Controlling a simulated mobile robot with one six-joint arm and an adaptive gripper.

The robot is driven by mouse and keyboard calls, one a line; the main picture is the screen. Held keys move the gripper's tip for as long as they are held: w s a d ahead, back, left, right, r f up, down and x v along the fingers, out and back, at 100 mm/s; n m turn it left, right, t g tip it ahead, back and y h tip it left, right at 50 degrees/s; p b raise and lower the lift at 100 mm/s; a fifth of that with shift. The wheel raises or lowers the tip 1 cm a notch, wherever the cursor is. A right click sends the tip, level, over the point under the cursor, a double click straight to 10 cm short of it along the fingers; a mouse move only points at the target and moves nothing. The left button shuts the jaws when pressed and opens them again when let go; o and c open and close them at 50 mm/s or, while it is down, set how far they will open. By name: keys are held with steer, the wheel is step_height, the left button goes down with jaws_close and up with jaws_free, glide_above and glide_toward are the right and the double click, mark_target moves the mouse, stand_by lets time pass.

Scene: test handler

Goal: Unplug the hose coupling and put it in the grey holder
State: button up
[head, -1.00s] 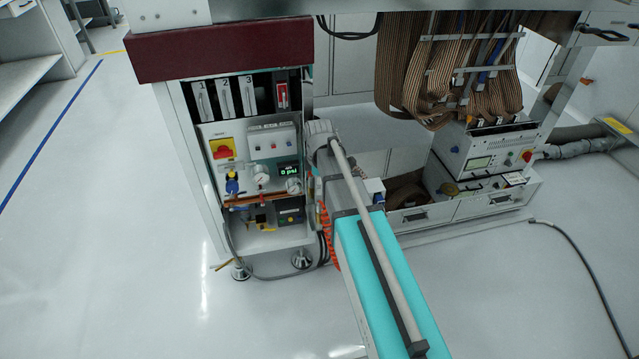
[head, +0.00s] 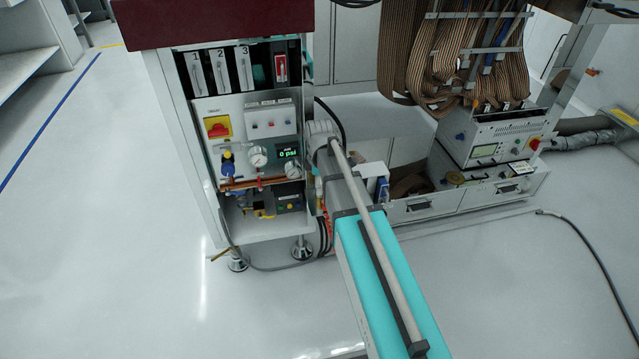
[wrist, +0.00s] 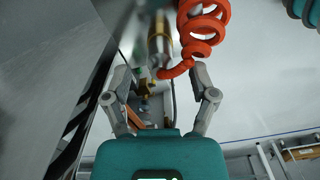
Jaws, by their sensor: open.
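In the wrist view, my gripper (wrist: 160,74) is open, its two grey fingers apart. A blurred brass and metal fitting (wrist: 160,42), apparently the hose coupling, shows just beyond the fingertips, between their lines. The fingers look clear of it. A coiled orange hose (wrist: 207,22) hangs at its right, and its lower end curls between the fingertips. In the head view, my arm covers the coupling, and only a bit of the orange hose (head: 327,222) shows beside it. I cannot pick out the grey holder in either view.
The cabinet front (head: 250,150) carries a red and yellow switch (head: 217,127), gauges and a display (head: 288,153) reading 0 psi. A dark red bar (head: 210,22) overhangs it. A white instrument (head: 490,145) stands on drawers at right. The floor at left is clear.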

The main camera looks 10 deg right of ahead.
steer(key=shift+f+b, duration=1.4)
steer(key=shift+f, duration=0.25)
jaws_close()
